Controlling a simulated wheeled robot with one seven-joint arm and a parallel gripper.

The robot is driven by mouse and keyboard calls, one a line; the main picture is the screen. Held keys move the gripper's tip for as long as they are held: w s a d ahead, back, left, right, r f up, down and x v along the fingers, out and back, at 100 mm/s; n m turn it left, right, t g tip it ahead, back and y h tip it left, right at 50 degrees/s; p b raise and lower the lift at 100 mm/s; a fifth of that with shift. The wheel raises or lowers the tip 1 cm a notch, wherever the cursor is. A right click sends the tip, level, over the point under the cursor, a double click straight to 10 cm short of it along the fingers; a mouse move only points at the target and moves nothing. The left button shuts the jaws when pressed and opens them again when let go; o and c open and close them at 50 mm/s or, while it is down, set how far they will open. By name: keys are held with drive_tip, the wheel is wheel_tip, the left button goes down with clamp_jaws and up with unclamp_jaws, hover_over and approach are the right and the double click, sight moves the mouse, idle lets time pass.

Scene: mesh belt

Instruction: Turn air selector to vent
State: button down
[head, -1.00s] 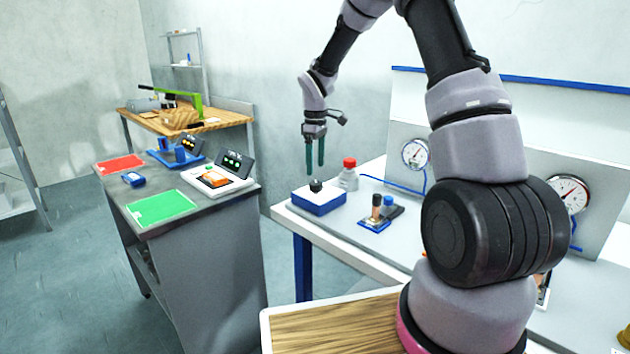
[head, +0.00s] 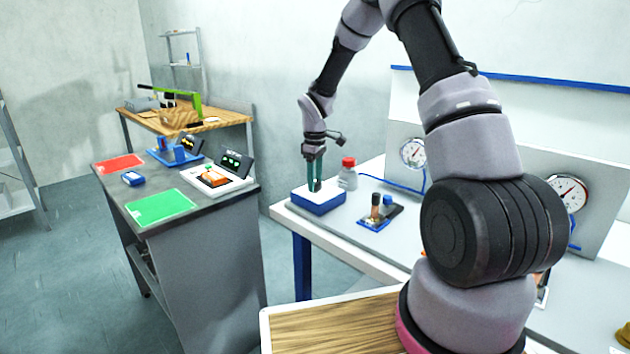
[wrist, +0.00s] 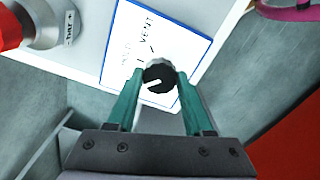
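The air selector is a black round knob (wrist: 159,76) on a blue box with a white top plate (head: 318,205). In the wrist view, the plate (wrist: 184,48) carries the word VENT beyond the knob and a fainter label to its left. A white pointer mark on the knob slants toward the lower left. My gripper (head: 316,188) is lowered over the box. Its green fingers stand on either side of the knob, with the tips beside it in the wrist view (wrist: 161,78). The fingers look apart; firm contact is not clear.
A blue tray with small cylinders (head: 379,214) lies to the right. Gauges (head: 412,153) are on the panel behind. A grey cart (head: 205,262) stands left, across a gap from the white table.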

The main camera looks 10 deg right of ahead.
drive_tip(key=shift+m, duration=0.4)
drive_tip(key=m, duration=0.3)
drive_tip(key=shift+m, duration=0.4)
drive_tip(key=m, duration=1.3)
drive_tip(key=shift+m, duration=0.3)
drive_tip(key=shift+c, duration=1.4)
unclamp_jaws()
